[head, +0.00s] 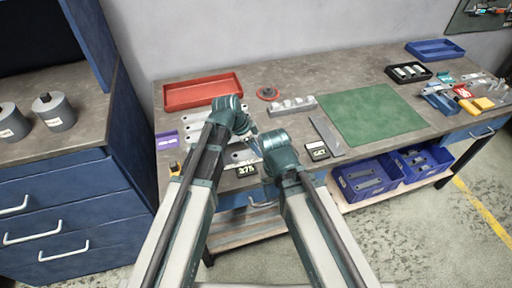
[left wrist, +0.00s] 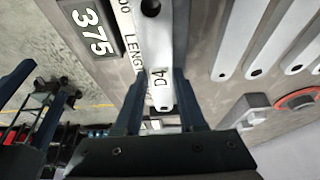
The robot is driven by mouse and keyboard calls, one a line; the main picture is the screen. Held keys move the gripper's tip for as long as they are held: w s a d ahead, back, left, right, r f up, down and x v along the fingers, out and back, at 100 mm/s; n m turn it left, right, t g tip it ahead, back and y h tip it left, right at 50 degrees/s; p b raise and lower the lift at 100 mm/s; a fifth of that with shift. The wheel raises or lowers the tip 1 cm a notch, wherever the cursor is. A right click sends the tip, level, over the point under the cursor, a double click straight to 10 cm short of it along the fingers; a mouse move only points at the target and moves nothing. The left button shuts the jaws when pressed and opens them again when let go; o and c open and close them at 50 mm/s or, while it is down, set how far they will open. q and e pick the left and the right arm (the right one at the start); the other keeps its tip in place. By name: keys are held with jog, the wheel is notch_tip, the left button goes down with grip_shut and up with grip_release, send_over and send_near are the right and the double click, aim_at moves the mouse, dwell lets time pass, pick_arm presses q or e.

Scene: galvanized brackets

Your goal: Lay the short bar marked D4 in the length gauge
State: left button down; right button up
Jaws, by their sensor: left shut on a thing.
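The short bar marked D4 (left wrist: 159,80) is a pale metal strip with a dark hole near its far end. My left gripper (left wrist: 160,90) is shut on its near end, with a finger on each side. The length gauge (left wrist: 131,38), with its printed lettering and 375 display, lies beside and partly behind the bar. I cannot tell whether the bar touches it. In the head view the gauge's 375 display (head: 246,170) is near the table's front edge, and my left gripper (head: 247,130) is above that area, with the bar mostly hidden. My right gripper's fingers are not clear behind its wrist.
Several grey bars (left wrist: 246,38) lie beside the gauge. A red tray (head: 202,92), a red dish (head: 268,93), a block with metal pieces (head: 292,105) and a second display (head: 317,150) are around. The green mat (head: 372,116) is clear.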

pick_arm(q)
jog(key=shift+c, duration=2.1)
grip_release()
jog(key=shift+r, duration=0.1)
jog(key=p+v, duration=1.2)
jog(key=v, duration=0.1)
jog(key=shift+r+p, duration=0.3)
jog(key=shift+p, duration=0.1)
